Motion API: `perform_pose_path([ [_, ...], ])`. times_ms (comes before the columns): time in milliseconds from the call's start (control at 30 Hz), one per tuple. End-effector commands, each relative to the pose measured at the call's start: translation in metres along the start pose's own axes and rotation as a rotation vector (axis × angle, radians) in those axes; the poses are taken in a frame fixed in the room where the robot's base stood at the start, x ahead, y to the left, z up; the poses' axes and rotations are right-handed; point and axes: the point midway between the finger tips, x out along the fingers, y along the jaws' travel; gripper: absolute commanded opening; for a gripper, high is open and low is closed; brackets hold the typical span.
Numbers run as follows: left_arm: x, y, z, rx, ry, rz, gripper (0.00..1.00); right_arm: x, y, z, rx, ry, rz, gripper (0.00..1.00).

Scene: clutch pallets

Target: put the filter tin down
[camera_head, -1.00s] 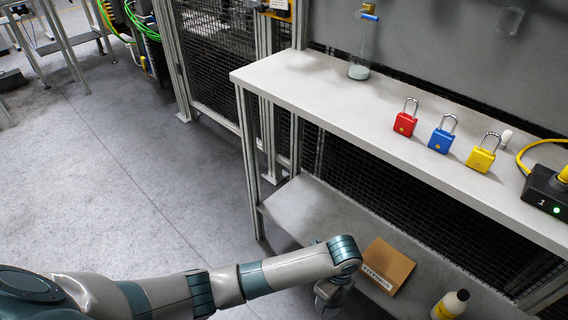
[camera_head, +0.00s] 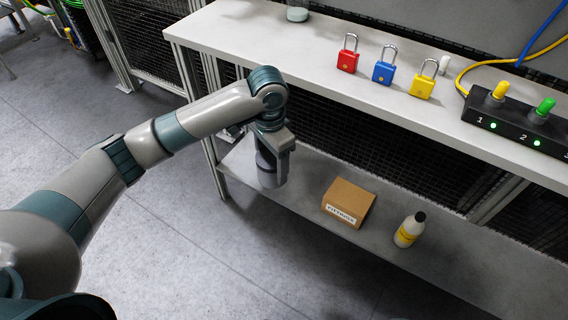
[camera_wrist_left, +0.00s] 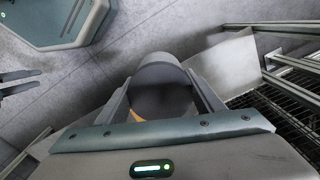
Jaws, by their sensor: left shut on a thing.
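The filter tin (camera_wrist_left: 164,72) is a grey round tin between the two fingers of my left gripper in the left wrist view. My left gripper (camera_head: 271,160) is shut on it and points down at the left end of the lower shelf in the head view. There the tin (camera_head: 269,175) shows at the fingertips as a grey shape. I cannot tell whether its bottom touches the shelf.
A cardboard box (camera_head: 349,200) and a white bottle (camera_head: 409,230) stand on the lower shelf (camera_head: 310,220), right of my gripper. The upper bench (camera_head: 290,62) carries red (camera_head: 347,58), blue (camera_head: 384,70) and yellow (camera_head: 422,84) padlocks. Bare shelf shows between gripper and box.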

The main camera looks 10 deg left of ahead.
Motion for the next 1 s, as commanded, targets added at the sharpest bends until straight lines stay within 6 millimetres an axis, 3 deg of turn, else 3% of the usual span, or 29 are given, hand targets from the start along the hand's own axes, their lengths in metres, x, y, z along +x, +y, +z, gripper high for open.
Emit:
perform_pose_path([
  [33,-0.019,-0.009,0.004,-0.077,0.005,-0.007,0.32,0.000,0.000,0.001,0.000,-0.002,0.000,0.31],
  [200,-0.072,-0.026,0.022,-0.351,0.005,-0.005,0.32,0.000,-0.001,0.004,0.000,-0.006,-0.001,0.31],
  [400,-0.117,-0.036,0.042,-0.599,0.003,-0.003,0.32,0.000,-0.001,0.004,0.000,-0.007,-0.001,0.31],
  [600,-0.136,-0.039,0.053,-0.712,0.001,0.000,0.32,0.000,-0.001,0.004,0.000,-0.007,-0.001,0.31],
  [1000,-0.138,-0.039,0.054,-0.726,0.000,0.000,0.32,0.000,0.001,-0.002,0.000,0.004,0.001,0.31],
])
